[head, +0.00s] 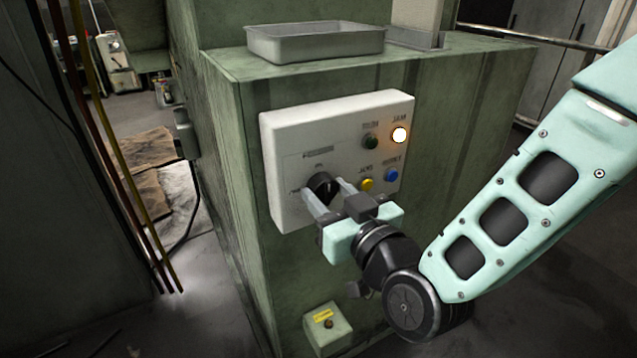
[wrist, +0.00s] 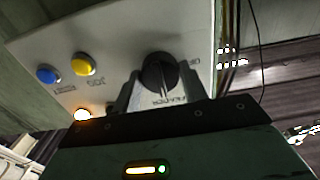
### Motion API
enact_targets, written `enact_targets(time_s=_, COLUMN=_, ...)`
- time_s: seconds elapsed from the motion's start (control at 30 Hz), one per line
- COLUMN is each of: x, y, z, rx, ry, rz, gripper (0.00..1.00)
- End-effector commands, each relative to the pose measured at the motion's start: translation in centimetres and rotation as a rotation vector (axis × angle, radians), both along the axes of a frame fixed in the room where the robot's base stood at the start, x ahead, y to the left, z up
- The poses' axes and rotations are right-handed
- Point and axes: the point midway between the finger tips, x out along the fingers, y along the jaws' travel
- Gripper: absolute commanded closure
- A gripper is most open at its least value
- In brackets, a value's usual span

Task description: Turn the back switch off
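A black rotary switch (head: 322,186) sits at the lower left of a white control panel (head: 285,135) on the green machine. It also shows in the wrist view (wrist: 157,72), with its ridge roughly upright in that view. Small markings surround it, too blurred to read fully. My gripper (head: 328,196) is open in front of the panel, its two pale fingers on either side of the switch. In the wrist view my gripper (wrist: 163,92) has a gap between the fingers and the knob; contact cannot be told. No other switch of this kind shows.
The panel also holds a lit orange-white lamp (head: 399,134), a dark green button (head: 370,141), a yellow button (head: 366,184) and a blue button (head: 391,174). A metal tray (head: 315,45) rests on the machine's top. A small box (head: 328,328) sits low, below my gripper.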

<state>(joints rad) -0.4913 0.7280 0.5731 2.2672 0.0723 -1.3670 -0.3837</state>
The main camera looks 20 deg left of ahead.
Motion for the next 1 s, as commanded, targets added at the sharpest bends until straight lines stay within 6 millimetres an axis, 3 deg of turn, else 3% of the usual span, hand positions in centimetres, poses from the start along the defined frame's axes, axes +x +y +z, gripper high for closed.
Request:
enact_targets(time_s=0.17, x=-0.07, y=0.06, z=-0.16, rx=-0.053, ry=-0.067, rz=0.001, gripper=0.94)
enact_targets(time_s=0.43, x=-0.07, y=0.04, z=-0.21, rx=-0.266, ry=-0.316, rz=0.001, gripper=0.94)
enact_targets(time_s=0.67, x=-0.04, y=0.02, z=-0.14, rx=-0.339, ry=-0.398, rz=0.0, gripper=0.94)
enact_targets(time_s=1.0, x=-0.07, y=0.04, z=-0.14, rx=-0.596, ry=-0.703, rz=0.001, gripper=0.94)
